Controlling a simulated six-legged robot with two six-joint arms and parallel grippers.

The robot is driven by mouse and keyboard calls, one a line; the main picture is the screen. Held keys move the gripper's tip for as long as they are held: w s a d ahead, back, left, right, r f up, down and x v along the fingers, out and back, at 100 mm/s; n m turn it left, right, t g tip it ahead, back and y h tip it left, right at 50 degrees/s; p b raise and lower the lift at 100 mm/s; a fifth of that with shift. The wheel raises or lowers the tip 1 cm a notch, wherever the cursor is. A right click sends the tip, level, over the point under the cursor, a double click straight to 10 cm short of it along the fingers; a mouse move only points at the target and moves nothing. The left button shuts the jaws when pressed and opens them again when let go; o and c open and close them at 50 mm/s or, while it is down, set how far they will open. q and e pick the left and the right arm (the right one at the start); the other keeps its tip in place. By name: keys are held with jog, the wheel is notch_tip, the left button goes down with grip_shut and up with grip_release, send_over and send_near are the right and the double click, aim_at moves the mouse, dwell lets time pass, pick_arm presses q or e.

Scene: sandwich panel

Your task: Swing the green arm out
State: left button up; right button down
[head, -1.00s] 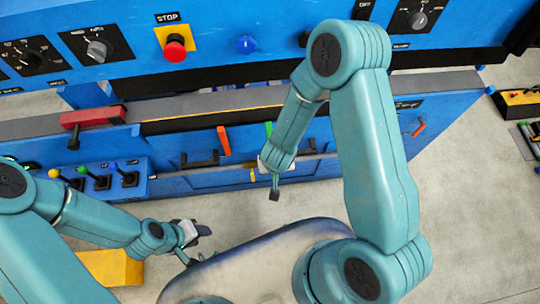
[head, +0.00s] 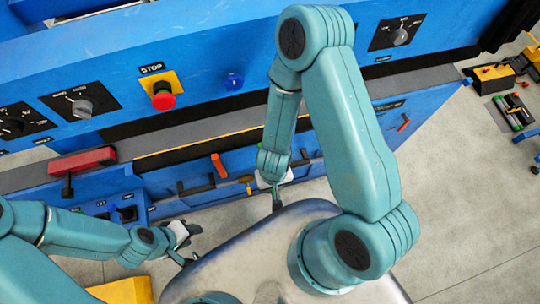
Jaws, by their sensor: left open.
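The green arm cannot be made out now; my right forearm covers the part of the blue panel front (head: 345,140) where it showed before. My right gripper (head: 277,201) points down in front of the lower panel, close to the far edge of my own body. Its fingers are small and dark, and their gap is hard to see. My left gripper (head: 187,243) is at the lower left, open and empty, away from the panel.
An orange arm (head: 218,165) and a dark handle (head: 196,188) are left of my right gripper. Another orange arm (head: 404,123) is to the right. A red handle (head: 82,162) and a red stop button (head: 163,97) are on the left.

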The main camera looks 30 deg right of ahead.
pick_arm(q)
jog(key=shift+w+r, duration=0.1)
jog(key=shift+w, duration=0.2)
pick_arm(e)
jog(key=shift+w+r, duration=0.1)
jog(key=c, duration=1.2)
grip_release()
jog(key=shift+c, duration=0.2)
pick_arm(q)
jog(key=shift+s, duration=0.15)
